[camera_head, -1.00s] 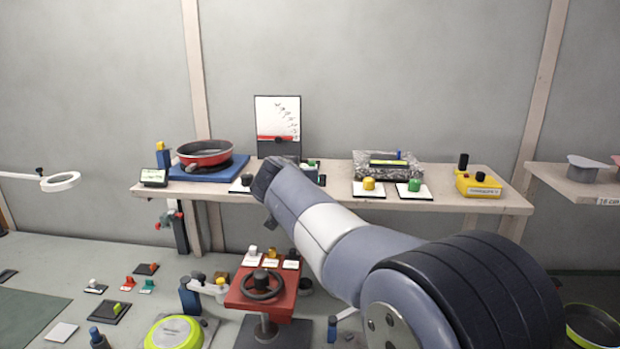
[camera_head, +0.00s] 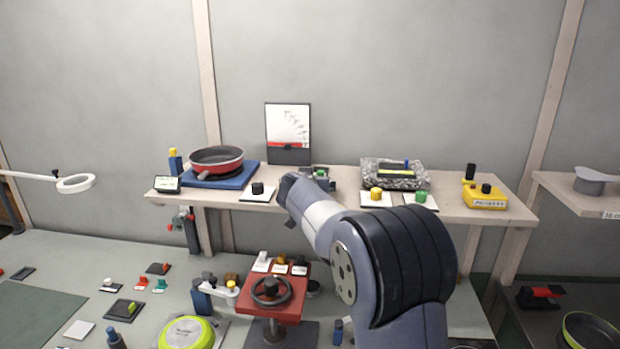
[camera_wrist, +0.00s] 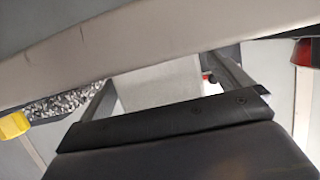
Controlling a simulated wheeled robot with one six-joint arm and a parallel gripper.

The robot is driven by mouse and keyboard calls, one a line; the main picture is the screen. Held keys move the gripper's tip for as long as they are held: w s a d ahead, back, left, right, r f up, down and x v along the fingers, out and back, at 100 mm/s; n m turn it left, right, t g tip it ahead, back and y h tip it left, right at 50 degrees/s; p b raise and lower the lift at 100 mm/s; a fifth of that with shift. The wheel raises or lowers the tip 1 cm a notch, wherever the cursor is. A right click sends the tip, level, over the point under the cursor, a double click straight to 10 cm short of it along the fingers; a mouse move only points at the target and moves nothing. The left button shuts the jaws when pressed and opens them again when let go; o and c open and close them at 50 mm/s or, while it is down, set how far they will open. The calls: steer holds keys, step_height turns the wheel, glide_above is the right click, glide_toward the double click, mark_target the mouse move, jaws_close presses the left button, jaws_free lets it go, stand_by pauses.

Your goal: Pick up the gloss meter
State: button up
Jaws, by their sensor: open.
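I cannot tell for sure which device is the gloss meter. A small dark device with a green part (camera_head: 321,174) stands on the shelf just behind the end of my arm, partly hidden by it. A flat black device (camera_head: 396,171) lies on the speckled stone slab (camera_head: 375,181) to the right. In the wrist view my gripper (camera_wrist: 165,75) is open, its two dark fingers apart. A pale grey block-like surface (camera_wrist: 160,88) shows between them; I cannot tell what it is. In the head view the arm hides the fingers.
The wooden shelf (camera_head: 462,208) carries a red pan (camera_head: 217,158) on a blue base, a black knob (camera_head: 257,189), yellow (camera_head: 376,194) and green (camera_head: 420,197) knobs and a yellow box (camera_head: 486,200). A board (camera_head: 288,130) stands behind.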

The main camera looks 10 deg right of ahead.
steer(key=shift+w+d+f, duration=0.1)
steer(key=shift+w, duration=0.15)
steer(key=shift+c, duration=0.2)
steer(key=c, duration=1.2)
